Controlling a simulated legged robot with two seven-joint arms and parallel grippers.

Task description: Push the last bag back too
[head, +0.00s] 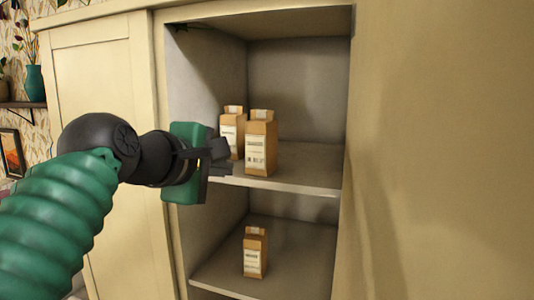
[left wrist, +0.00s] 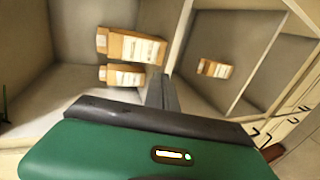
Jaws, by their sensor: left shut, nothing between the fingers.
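Three brown paper bags with white labels stand upright in an open cupboard. Two are on the upper shelf: a front bag (head: 261,143) near the shelf's front and a rear bag (head: 232,134) behind it to the left. The third bag (head: 255,252) is on the lower shelf. My left gripper (head: 226,158) is shut and empty, just left of the front bag at the shelf's front edge; it hides the lower part of the rear bag. In the left wrist view the two upper bags (left wrist: 137,48) show beyond the fingers (left wrist: 162,92). My right gripper is not in view.
The upper shelf (head: 310,170) is bare to the right of the bags, and the lower shelf (head: 290,262) is mostly bare. The cupboard's side panel (head: 430,150) bounds the right, and a closed door (head: 100,130) the left. A teal vase (head: 35,82) stands far left.

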